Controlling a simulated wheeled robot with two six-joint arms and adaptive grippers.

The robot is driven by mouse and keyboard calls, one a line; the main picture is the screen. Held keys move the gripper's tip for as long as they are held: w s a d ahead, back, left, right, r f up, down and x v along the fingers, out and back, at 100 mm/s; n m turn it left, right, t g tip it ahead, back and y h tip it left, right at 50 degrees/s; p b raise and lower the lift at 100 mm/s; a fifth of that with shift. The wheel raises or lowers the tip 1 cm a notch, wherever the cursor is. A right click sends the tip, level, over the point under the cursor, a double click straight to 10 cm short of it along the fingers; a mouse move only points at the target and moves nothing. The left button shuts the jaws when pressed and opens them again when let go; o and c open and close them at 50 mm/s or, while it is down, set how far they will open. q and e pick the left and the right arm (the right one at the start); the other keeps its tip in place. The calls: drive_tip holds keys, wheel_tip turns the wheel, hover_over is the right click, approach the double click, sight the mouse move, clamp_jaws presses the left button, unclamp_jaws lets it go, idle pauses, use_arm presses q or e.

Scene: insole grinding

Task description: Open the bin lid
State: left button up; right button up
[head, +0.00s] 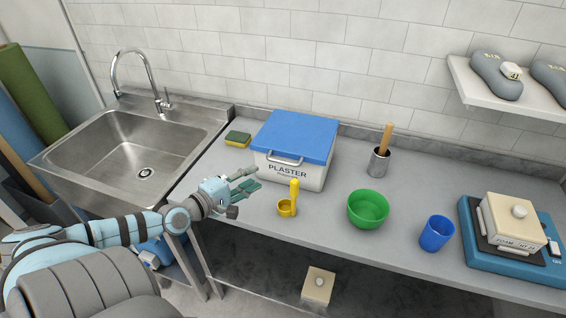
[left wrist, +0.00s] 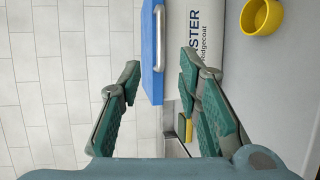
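The bin is a white box (head: 290,172) marked PLASTER, with a blue lid (head: 295,133) lying shut on top and a metal handle (head: 285,159) on its front. My left gripper (head: 250,180) is at the bin's front left corner, below the lid's level, with its fingers apart and nothing between them. In the left wrist view, turned on its side, the open left gripper (left wrist: 160,80) has the blue lid's edge (left wrist: 152,50) beyond and between its fingers. Contact cannot be told. My right gripper is out of view.
A yellow scoop (head: 287,205) stands just in front of the bin, and a sponge (head: 237,139) lies to its left. A green bowl (head: 367,209), blue cup (head: 436,233) and metal pot (head: 379,162) stand to the right. The sink (head: 130,150) is at the left.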

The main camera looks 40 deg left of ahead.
use_arm(q)
approach(282, 163)
drive_tip(key=w, duration=0.2)
drive_tip(key=w+b, duration=0.2)
drive_tip(key=w+f+b, duration=0.1)
drive_tip(key=w, duration=0.2)
drive_tip(key=w+f+b, duration=0.1)
drive_tip(key=w+b, duration=0.1)
drive_tip(key=shift+w+d+f+b, duration=0.15)
drive_tip(key=shift+w+f+b, duration=0.1)
drive_tip(key=shift+w+b, duration=0.1)
drive_tip(key=shift+w, duration=0.35)
drive_tip(key=shift+w+d+r, duration=0.1)
drive_tip(key=shift+w, duration=0.05)
drive_tip(key=shift+r, duration=0.1)
clamp_jaws()
